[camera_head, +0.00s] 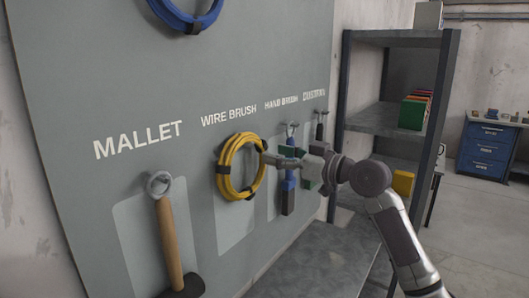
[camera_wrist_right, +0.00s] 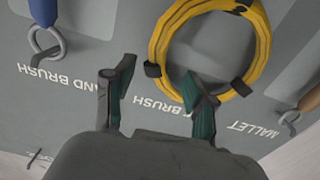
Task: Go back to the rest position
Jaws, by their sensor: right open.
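My right gripper (camera_head: 277,157) is open in front of the grey tool board (camera_head: 100,60), close to the right side of a coiled yellow cable (camera_head: 229,154). The coil hangs under the WIRE BRUSH label. In the right wrist view, the two fingers of my right gripper (camera_wrist_right: 160,72) are spread apart with nothing held between them. The yellow coil (camera_wrist_right: 158,42) is beyond the fingertips there, and the right finger overlaps its lower edge. Whether finger and coil touch cannot be told. My left gripper is not in view.
A wooden-handled mallet (camera_head: 168,240) hangs at left. A blue-handled brush (camera_head: 288,195) hangs just behind my right gripper. A blue coil (camera_head: 180,20) hangs above. A metal shelf (camera_head: 385,120) stands right of the board. Open floor lies farther right.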

